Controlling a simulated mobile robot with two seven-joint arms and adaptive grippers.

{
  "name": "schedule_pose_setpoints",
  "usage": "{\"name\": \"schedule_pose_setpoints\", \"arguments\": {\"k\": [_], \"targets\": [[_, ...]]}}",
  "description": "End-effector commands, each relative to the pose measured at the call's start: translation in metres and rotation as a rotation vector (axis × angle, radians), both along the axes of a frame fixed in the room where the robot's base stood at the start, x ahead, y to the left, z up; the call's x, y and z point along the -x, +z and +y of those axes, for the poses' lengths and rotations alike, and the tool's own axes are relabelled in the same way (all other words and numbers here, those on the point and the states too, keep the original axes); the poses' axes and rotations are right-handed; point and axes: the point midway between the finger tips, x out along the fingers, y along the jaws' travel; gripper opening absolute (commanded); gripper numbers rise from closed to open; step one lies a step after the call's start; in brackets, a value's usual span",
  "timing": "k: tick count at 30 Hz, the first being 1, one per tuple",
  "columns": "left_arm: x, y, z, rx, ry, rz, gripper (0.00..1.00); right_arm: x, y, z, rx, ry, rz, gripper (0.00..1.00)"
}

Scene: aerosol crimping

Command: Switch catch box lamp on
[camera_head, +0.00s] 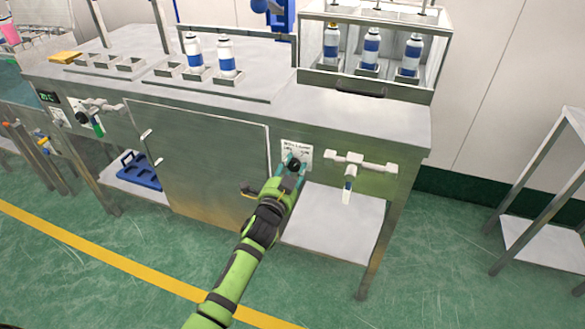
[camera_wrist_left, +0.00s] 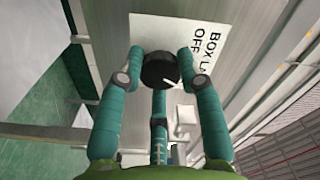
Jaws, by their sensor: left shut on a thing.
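The box lamp switch is a round black knob (camera_wrist_left: 160,70) with a white pointer mark, on a white label plate (camera_wrist_left: 206,40) that reads "BOX L..." and "OFF" in the left wrist view. In the head view the label plate (camera_head: 297,150) is on the front of the steel bench, right of the cabinet door. My left gripper (camera_head: 293,165) reaches the knob; in the left wrist view its teal fingers (camera_wrist_left: 160,75) are closed around the knob. The fingers cover part of the label. The catch box (camera_head: 370,45) is the clear-walled box on the bench top. My right gripper is not in view.
White pipe valves (camera_head: 362,163) stick out of the bench front just right of the knob. Several blue-banded cans stand in holders and in the box. The floor in front is clear.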

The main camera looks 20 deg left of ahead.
Motion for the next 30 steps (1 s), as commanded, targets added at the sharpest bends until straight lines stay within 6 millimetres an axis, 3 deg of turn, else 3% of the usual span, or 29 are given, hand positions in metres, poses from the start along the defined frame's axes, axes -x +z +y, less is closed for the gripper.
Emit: {"name": "schedule_pose_setpoints", "arguments": {"k": [2,3,4,17,23,30], "targets": [[0.0,0.0,0.002,-0.004,0.004,0.001,0.03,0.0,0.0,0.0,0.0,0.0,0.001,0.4],[0.0,0.0,0.002,-0.004,0.004,0.001,0.48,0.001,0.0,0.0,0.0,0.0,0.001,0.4],[0.0,0.0,0.002,-0.003,0.004,0.001,0.6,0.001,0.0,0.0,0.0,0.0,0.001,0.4],[0.005,0.0,0.001,-0.001,0.001,0.001,0.6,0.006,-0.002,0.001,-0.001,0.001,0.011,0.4],[0.035,-0.001,0.001,-0.001,0.0,0.002,0.6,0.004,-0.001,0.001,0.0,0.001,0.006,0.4],[0.086,-0.001,0.004,-0.001,0.001,0.003,0.6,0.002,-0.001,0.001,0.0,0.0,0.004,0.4]]}}
